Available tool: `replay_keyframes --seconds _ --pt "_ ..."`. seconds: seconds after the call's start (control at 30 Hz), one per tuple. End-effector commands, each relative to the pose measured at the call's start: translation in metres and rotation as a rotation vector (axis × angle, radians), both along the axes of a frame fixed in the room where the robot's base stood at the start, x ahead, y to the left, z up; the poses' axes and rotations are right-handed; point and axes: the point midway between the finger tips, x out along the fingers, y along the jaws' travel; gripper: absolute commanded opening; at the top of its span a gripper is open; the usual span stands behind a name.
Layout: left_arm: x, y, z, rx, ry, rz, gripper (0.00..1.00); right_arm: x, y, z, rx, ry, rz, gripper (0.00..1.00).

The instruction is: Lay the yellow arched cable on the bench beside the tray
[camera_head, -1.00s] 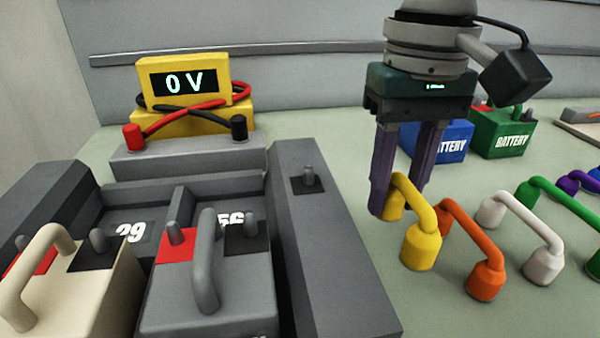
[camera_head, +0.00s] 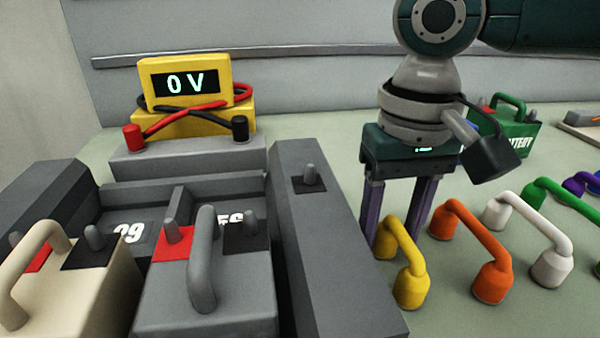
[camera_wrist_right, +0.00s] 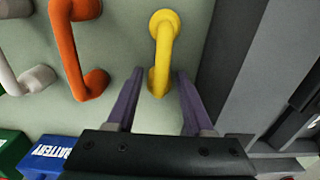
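The yellow arched cable (camera_head: 407,250) stands arch-up on the bench (camera_head: 455,310), just right of the grey tray's right wall (camera_head: 325,245). It also shows in the right wrist view (camera_wrist_right: 163,45), apart from the dark tray edge. My right gripper (camera_head: 395,240) points down at the cable's far end. In the right wrist view my right gripper (camera_wrist_right: 157,85) has its purple fingers spread, one on each side of the cable's end, with gaps showing on both sides. My left gripper is not in view.
An orange cable (camera_head: 470,240) stands close to the right of the yellow one, with a white cable (camera_head: 525,230) and a green cable (camera_head: 565,198) beyond. A green battery (camera_head: 500,140) stands behind. Grey and cream batteries sit at the tray, before a yellow meter (camera_head: 185,85) reading 0 V.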

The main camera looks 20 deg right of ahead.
Motion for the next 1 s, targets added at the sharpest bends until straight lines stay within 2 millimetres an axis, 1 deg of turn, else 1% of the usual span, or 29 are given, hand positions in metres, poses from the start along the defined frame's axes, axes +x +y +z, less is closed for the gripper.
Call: replay_keyframes --seconds 0.03,0.1,0.33,0.4,0.47,0.57,0.8,0.9,1.0 --pt "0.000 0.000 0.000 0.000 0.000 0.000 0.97 0.000 0.000 0.000 0.000 0.000 0.000 0.59" --pt "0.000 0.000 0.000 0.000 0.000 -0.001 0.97 0.000 0.000 0.000 0.000 0.000 0.000 0.65" --pt "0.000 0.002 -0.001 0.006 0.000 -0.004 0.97 0.000 0.000 0.001 0.000 0.000 -0.001 0.65" --pt "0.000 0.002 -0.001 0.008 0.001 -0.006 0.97 0.000 0.000 0.004 -0.001 -0.001 -0.001 0.65" --pt "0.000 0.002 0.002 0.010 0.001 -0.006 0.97 0.000 0.000 0.012 0.001 -0.001 -0.001 0.65" --pt "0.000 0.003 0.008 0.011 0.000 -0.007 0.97 0.001 0.000 0.031 0.001 -0.003 -0.001 0.65" --pt "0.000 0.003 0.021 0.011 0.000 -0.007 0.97 0.001 0.000 0.086 0.001 -0.003 0.000 0.65" --pt "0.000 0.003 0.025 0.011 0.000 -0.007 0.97 0.001 0.000 0.104 0.000 -0.003 -0.001 0.65" --pt "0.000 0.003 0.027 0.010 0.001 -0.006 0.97 0.001 0.000 0.115 0.002 -0.001 -0.002 0.65"
